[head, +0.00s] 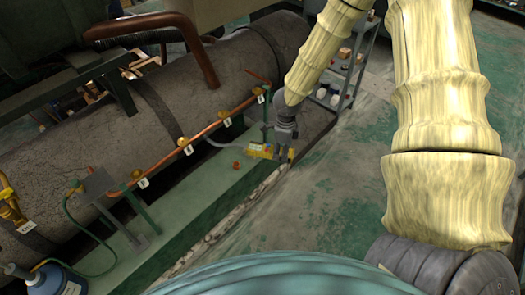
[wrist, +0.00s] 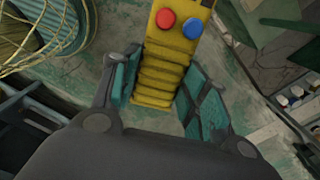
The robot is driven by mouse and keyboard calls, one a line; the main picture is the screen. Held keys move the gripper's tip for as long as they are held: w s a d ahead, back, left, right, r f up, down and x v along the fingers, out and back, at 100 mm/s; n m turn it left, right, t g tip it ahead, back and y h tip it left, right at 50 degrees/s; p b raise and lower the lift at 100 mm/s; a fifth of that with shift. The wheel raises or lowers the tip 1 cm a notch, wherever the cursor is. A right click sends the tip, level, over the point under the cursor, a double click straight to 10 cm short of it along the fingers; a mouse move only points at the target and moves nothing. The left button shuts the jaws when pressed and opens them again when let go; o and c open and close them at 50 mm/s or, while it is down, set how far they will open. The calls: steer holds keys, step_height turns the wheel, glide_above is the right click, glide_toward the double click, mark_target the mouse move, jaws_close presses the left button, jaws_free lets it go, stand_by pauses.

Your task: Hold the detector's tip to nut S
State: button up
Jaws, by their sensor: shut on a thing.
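The yellow detector (head: 262,150) is between the fingers of my gripper (head: 285,154), above the green ledge. In the wrist view its ribbed yellow body (wrist: 162,75), with a red and a blue button, sits between the teal pads of my gripper (wrist: 160,95). A thin grey neck (head: 225,145) reaches left from the detector towards the copper pipe. Its tip looks close to the brass nut S (head: 183,142), whose white tag seems to read S. The tip is too small to tell whether it touches the nut.
The copper pipe (head: 222,122) runs along the big grey tank (head: 75,140), with other tagged brass nuts (head: 137,173) on it. A blue bottle (head: 50,278) stands at lower left. A shelf cart (head: 350,65) stands behind.

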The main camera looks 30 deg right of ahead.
steer(key=d+m+b, duration=0.1)
steer(key=d+m, duration=0.2)
steer(key=d, duration=0.6)
steer(key=w+a+f+b, duration=0.2)
steer(key=w+f+b, duration=0.1)
steer(key=w+b, duration=0.1)
steer(key=shift+w, duration=0.8)
stand_by(1.6)
steer(key=s+d+r+p, duration=0.2)
steer(key=s+p, duration=0.1)
steer(key=s, duration=0.2)
steer(key=shift+s+r+p, duration=0.4)
steer(key=shift+d, duration=0.1)
